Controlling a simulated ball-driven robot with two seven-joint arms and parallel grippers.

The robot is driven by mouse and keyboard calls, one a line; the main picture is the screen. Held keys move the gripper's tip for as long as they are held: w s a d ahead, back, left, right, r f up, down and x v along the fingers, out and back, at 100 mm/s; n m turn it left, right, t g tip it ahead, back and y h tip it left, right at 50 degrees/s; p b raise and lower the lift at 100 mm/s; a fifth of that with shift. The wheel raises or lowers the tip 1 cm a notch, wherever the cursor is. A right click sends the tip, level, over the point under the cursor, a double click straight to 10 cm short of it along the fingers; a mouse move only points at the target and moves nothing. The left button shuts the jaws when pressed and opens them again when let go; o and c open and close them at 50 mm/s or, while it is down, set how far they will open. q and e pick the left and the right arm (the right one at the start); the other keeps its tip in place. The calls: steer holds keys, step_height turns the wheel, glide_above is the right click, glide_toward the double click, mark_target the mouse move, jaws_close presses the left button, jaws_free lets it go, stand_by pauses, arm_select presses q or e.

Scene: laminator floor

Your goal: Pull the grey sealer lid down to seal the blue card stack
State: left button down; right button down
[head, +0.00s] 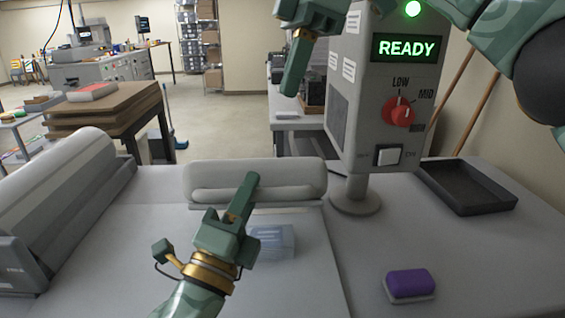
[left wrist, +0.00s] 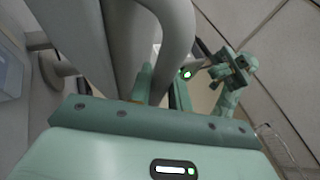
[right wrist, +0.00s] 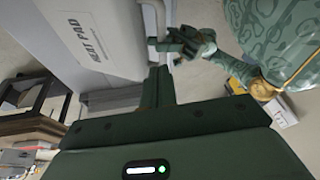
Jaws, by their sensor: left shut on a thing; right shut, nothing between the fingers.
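The grey sealer lid (head: 300,174) is raised at the back of the pale sealer bed, with a rounded handle bar (left wrist: 176,40) along it. My left gripper (head: 247,190) is shut on this bar; its fingers show on either side of it in the left wrist view. The blue card stack (head: 276,240) lies flat on the bed below the lid, its left side hidden by my left gripper. My right gripper (head: 292,80) is shut and empty, in the air left of the control box. The right wrist view shows a grey panel marked HEAT PAD (right wrist: 88,48).
The control box (head: 385,130) reads READY with a green light and stands on a post right of the lid. A purple-topped block (head: 410,283) and a black tray (head: 467,187) are on the right. A grey roller machine (head: 65,205) fills the left side.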

steer(key=shift+m, duration=0.8)
steer(key=shift+s+d+f+x, duration=0.1)
steer(key=shift+d+x, duration=0.25)
steer(key=shift+x, duration=1.7)
steer(key=shift+s+d+f+x, duration=0.1)
steer(key=shift+d+x, duration=0.25)
steer(key=shift+x, duration=1.65)
steer(key=shift+d+f+x, duration=0.1)
steer(key=shift+d+x, duration=0.2)
steer(key=shift+x, duration=1.75)
